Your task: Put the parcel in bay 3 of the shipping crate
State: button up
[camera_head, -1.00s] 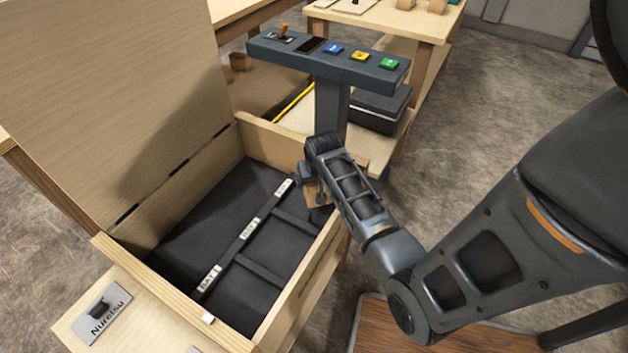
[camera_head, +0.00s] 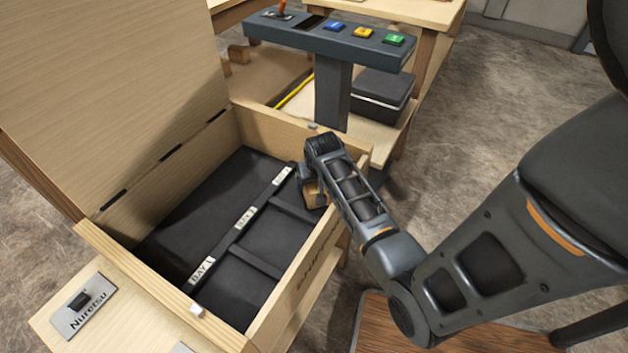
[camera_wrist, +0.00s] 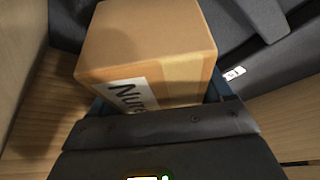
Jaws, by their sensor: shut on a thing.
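The parcel (camera_head: 312,193) is a small brown cardboard box with a white printed label; it fills much of the wrist view (camera_wrist: 150,45). My gripper (camera_head: 308,178) is shut on it, at the far right end of the shipping crate (camera_head: 285,127). The crate is open, with dark lining and dividers. White bay labels line its long divider: a near one (camera_head: 202,270), a middle one (camera_head: 245,217) and a far one (camera_head: 282,175). Their numbers are too small to read. The parcel is beside the far label; I cannot tell whether it touches the bay floor. My arm hides part of it.
The crate's raised lid (camera_head: 110,90) stands on the left. A console (camera_head: 330,40) with blue, yellow and green buttons and an orange-tipped lever stands behind the crate. A black case (camera_head: 382,90) sits on a low shelf there. A "Nuretsu" switch plate (camera_head: 84,305) lies at the near left.

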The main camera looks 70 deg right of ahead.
jog(key=shift+f+b, duration=0.35)
jog(key=shift+f, duration=0.25)
jog(key=o, duration=1.4)
jog(key=shift+c, duration=0.2)
jog(key=shift+r, duration=0.1)
